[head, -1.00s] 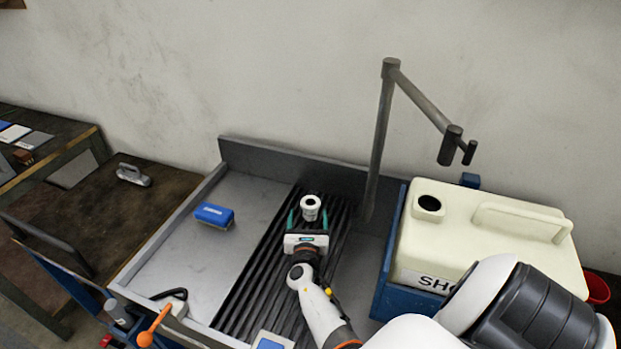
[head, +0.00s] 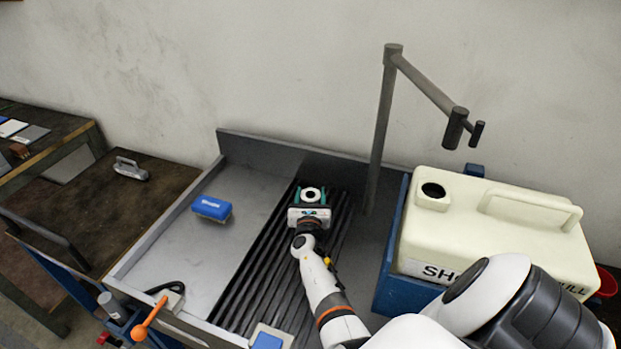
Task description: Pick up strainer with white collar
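The strainer with the white collar (head: 312,194) stands on the black ribbed rack in the sink; its round white top with a dark opening shows. My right gripper (head: 311,199) reaches it from the front, with its teal fingers on either side of the collar. The gripper body hides the strainer's lower part. Whether the fingers touch the collar cannot be made out. My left gripper is not in view.
A blue sponge-like block (head: 212,208) lies on the bare metal left of the rack (head: 262,262). A large cream tank (head: 490,235) stands in a blue holder at right. A grey post with an arm (head: 381,125) rises behind. An orange-handled lever (head: 148,318) is at front left.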

